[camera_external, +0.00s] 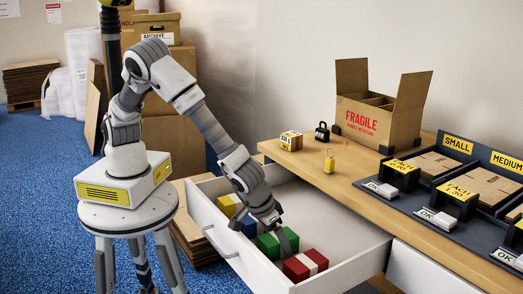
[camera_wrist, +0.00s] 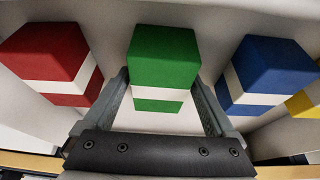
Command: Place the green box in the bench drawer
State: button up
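The green box (camera_external: 267,246), green with a white band, stands in the open bench drawer (camera_external: 338,264), in a row with the other coloured boxes. In the wrist view the green box (camera_wrist: 163,57) is in the middle, upright and level with its neighbours. My gripper (camera_external: 283,241) is low inside the drawer at the green box. In the wrist view my gripper (camera_wrist: 161,88) has one finger on each side of the box, with narrow gaps beside its lower part. It looks open. The fingertips are partly hidden by the box.
A red box (camera_wrist: 50,52) and a blue box (camera_wrist: 265,70) stand close on either side. A yellow box (camera_external: 228,205) is farther along the drawer. The right part of the drawer is empty. The worktop (camera_external: 350,184) holds a FRAGILE carton (camera_external: 370,128), a padlock (camera_external: 322,132) and carton trays.

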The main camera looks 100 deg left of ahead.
jog(key=shift+o, duration=0.3)
jog(key=shift+r, duration=0.2)
jog(key=p+v, duration=0.4)
jog(key=v, duration=0.8)
jog(key=shift+a+r, duration=0.1)
jog(key=shift+a, duration=0.05)
